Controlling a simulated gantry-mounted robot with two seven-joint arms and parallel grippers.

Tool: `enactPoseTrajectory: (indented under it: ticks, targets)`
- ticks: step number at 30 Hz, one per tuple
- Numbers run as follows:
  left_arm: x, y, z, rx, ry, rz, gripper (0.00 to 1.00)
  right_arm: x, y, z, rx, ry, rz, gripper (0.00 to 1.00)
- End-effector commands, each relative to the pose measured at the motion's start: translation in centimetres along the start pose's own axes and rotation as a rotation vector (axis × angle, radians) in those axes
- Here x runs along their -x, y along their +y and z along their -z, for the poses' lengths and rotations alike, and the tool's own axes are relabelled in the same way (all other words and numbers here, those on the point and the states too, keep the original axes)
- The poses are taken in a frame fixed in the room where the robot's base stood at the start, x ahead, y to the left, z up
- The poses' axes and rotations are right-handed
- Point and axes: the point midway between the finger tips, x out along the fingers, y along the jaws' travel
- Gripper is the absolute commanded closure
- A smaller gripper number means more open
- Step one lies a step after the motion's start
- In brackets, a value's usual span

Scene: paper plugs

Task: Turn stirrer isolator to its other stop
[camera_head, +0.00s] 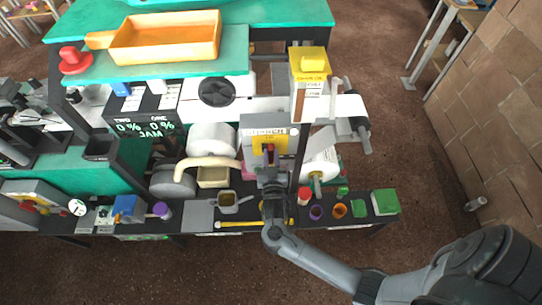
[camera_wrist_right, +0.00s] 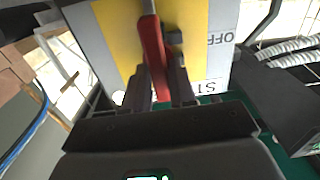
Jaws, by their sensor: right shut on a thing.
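The stirrer isolator (camera_head: 251,137) is a grey box with a yellow plate and a red lever, standing upright near the middle of the head view. My right gripper (camera_head: 269,178) reaches it from the front and covers its lower part. In the right wrist view the yellow plate (camera_wrist_right: 118,30) fills the top, with OFF lettering on its grey right side. The red lever (camera_wrist_right: 153,50) runs down between the two dark fingers of my right gripper (camera_wrist_right: 160,88), which is shut on it. My left gripper is not in view.
A yellow-topped box (camera_head: 311,62) stands behind to the right. A beige pipe (camera_head: 205,162) and a white roll (camera_head: 212,138) lie left of the isolator. Small cups, including an orange one (camera_head: 339,211), and a green block (camera_head: 385,202) line the front shelf on the right.

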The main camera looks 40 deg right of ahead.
Motion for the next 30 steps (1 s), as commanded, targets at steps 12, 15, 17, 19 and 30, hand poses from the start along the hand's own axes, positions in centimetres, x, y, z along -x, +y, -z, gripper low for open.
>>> enactPoseTrajectory:
  ticks: [12,15,17,19,30]
  targets:
    - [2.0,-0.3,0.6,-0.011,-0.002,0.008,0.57,0.0,-0.2,0.4,0.19,0.0,-0.001,1.0]
    - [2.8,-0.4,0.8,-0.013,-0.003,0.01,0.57,0.0,-0.4,0.4,0.276,-0.001,-0.001,1.0]
    - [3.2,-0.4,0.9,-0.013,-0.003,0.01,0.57,0.0,-0.5,0.4,0.333,0.0,-0.001,1.0]
    - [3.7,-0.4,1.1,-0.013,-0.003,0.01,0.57,0.0,-0.6,0.4,0.399,0.0,-0.001,1.0]
    - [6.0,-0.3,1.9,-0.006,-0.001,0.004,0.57,0.0,-1.0,0.0,0.752,0.001,0.0,1.0]
